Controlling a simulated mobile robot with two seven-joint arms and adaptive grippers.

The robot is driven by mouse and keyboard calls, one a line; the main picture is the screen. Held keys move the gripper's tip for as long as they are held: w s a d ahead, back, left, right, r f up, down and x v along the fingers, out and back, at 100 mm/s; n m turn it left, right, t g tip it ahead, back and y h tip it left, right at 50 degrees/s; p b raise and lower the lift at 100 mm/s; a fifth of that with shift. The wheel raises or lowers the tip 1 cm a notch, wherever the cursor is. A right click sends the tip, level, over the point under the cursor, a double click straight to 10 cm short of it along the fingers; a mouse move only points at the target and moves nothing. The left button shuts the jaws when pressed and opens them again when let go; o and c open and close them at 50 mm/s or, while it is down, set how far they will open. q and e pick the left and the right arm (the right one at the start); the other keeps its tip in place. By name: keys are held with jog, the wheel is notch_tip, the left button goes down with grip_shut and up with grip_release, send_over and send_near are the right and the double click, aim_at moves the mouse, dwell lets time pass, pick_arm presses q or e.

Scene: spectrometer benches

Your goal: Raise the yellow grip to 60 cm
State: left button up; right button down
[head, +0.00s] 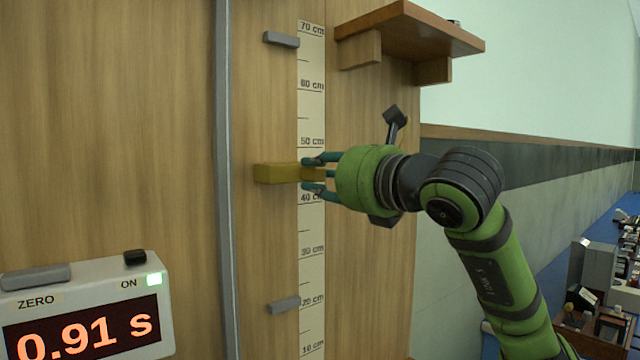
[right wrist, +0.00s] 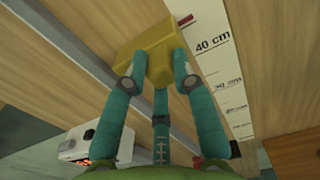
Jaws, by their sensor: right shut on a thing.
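The yellow grip (head: 277,173) is a block on the wooden panel, in front of the vertical centimetre scale (head: 312,110). In the head view it stands between the 40 cm and 50 cm marks. My right gripper (head: 312,174) comes in from the right and is shut on the yellow grip. In the right wrist view the teal fingers close around the yellow grip (right wrist: 145,45), and the 40 cm label shows beside it. A small red mark (right wrist: 186,20) shows by the scale there. My left gripper is not in view.
Grey stops stick out near 70 cm (head: 281,39) and near 20 cm (head: 283,305). A wooden shelf (head: 410,30) juts out at the upper right. A timer (head: 85,310) reading 0.91 s stands at the lower left. A metal rail (head: 224,180) runs upright left of the grip.

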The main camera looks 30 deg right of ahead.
notch_tip(320, 180, up, 14)
jog(key=p, duration=0.9)
jog(key=shift+r, duration=0.15)
jog(key=c, duration=1.1)
grip_release()
jog(key=shift+d, duration=0.2)
jog(key=shift+s, duration=0.1)
jog(key=s, duration=0.8)
jog(key=s+d, duration=0.1)
jog(key=s, duration=0.3)
